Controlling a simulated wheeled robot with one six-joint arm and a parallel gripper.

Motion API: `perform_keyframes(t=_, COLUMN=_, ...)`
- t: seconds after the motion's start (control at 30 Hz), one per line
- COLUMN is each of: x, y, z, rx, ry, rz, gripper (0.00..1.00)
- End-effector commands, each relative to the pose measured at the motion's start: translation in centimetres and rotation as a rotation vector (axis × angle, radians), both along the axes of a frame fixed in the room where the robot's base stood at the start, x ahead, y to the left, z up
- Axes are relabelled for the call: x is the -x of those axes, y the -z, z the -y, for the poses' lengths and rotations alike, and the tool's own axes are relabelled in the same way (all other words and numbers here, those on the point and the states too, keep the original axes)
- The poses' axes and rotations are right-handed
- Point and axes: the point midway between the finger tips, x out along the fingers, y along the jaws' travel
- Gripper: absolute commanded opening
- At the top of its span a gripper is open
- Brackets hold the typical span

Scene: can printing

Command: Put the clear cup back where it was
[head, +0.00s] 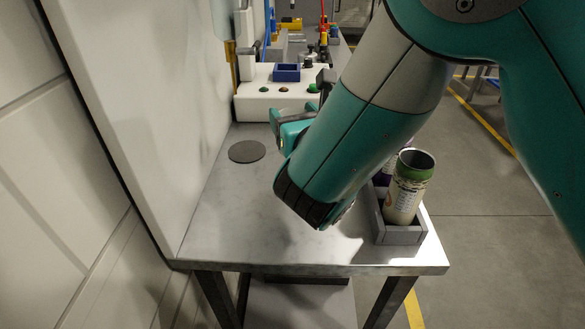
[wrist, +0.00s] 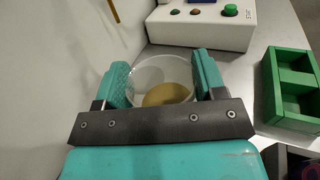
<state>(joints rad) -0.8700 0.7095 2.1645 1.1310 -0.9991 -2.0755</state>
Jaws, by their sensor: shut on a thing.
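The clear cup (wrist: 160,72) is between the two teal fingers of my gripper (wrist: 163,76) in the wrist view, with a finger on each side. A gold-brown round area shows through its lower part; I cannot tell if it is contents or something beneath. In the head view, my gripper (head: 291,118) is over the far part of the metal table, partly behind my own arm. The cup cannot be made out there. A flat grey disc (head: 247,151) lies bare on the table to the left of my gripper.
A grey tray (head: 402,236) at the right edge holds a green-topped can (head: 405,190). A green two-compartment tray (wrist: 291,88) shows at right in the wrist view. A white wall borders the left.

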Motion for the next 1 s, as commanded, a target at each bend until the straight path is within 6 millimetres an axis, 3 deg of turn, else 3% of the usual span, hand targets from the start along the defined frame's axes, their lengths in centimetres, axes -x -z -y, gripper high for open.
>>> perform_keyframes(t=0.03, x=0.0, y=2.2, z=-0.1, rx=0.005, ry=-0.002, rz=-0.001, gripper=0.37)
perform_keyframes(t=0.1, x=0.0, y=3.5, z=-0.1, rx=0.003, ry=-0.002, rz=-0.001, gripper=0.37)
perform_keyframes(t=0.33, x=0.0, y=5.4, z=0.0, rx=0.000, ry=-0.001, rz=0.001, gripper=0.37)
perform_keyframes(t=0.53, x=0.0, y=8.6, z=-0.1, rx=0.001, ry=-0.001, rz=0.000, gripper=0.37)
perform_keyframes(t=1.0, x=0.0, y=9.5, z=0.0, rx=-0.001, ry=-0.001, rz=0.001, gripper=0.37)
